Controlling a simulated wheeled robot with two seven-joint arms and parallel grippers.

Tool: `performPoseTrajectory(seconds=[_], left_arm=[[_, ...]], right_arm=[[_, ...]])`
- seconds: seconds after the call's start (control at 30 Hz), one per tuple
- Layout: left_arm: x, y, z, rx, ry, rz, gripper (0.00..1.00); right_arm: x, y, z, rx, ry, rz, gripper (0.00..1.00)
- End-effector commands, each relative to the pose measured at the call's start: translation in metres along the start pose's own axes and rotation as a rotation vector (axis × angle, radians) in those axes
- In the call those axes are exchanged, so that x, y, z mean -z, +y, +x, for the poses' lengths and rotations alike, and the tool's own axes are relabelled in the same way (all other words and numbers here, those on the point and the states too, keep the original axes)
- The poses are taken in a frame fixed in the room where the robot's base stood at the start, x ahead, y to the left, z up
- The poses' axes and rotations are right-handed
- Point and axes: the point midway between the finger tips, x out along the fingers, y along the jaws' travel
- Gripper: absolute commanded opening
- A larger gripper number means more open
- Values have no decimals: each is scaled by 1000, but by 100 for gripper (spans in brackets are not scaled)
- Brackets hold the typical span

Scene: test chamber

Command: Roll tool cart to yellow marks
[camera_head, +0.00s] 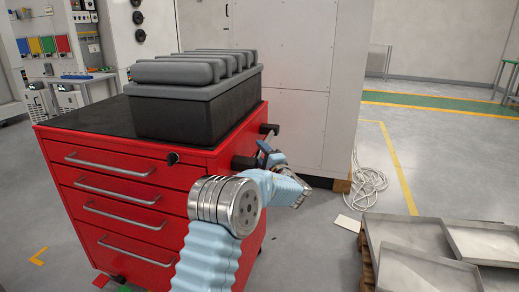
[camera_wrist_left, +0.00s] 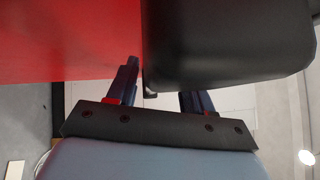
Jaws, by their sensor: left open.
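The red tool cart (camera_head: 125,185) has several drawers with grey bar handles and a black top. A black push handle (camera_head: 268,129) sticks out from its right side. My left gripper (camera_head: 264,150) is at that side, close to the handle; its dark blue fingers are partly hidden. In the left wrist view the open fingers (camera_wrist_left: 163,85) are spread below the red cart side (camera_wrist_left: 70,40) and a large black rounded shape, perhaps the handle. I cannot tell whether they touch it. A yellow corner mark (camera_head: 38,256) lies on the floor left of the cart.
A dark grey case (camera_head: 200,112) with padded ridges sits on the cart. A pale cabinet (camera_head: 305,90) stands behind. Metal trays (camera_head: 420,240) on a pallet and a white cable coil (camera_head: 368,185) lie at right.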

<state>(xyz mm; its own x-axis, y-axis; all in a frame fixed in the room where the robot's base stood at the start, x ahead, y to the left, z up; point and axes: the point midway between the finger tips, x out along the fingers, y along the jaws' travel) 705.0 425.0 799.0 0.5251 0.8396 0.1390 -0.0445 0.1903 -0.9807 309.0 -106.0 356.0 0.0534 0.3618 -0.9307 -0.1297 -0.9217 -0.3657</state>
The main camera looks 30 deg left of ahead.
Motion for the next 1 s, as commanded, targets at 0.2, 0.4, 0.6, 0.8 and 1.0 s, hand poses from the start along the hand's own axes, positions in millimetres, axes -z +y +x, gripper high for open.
performPoseTrajectory(seconds=[0.2, 0.4, 0.6, 0.8, 1.0], left_arm=[[0, 0, 10, -1, 1, 1, 51], [0, 1, 10, -1, 1, 1, 51], [0, 1, 10, -1, 1, 1, 20], [0, 1, 10, -2, 1, 1, 0], [0, 1, 10, -2, 0, 1, 0]], right_arm=[[0, -1, -3, 0, -1, 0, 43], [0, -1, -2, 0, -1, 0, 43], [0, -1, -2, 0, -1, 0, 43], [0, -1, -2, 0, -1, 0, 43], [0, -1, -2, 0, -1, 0, 43]])
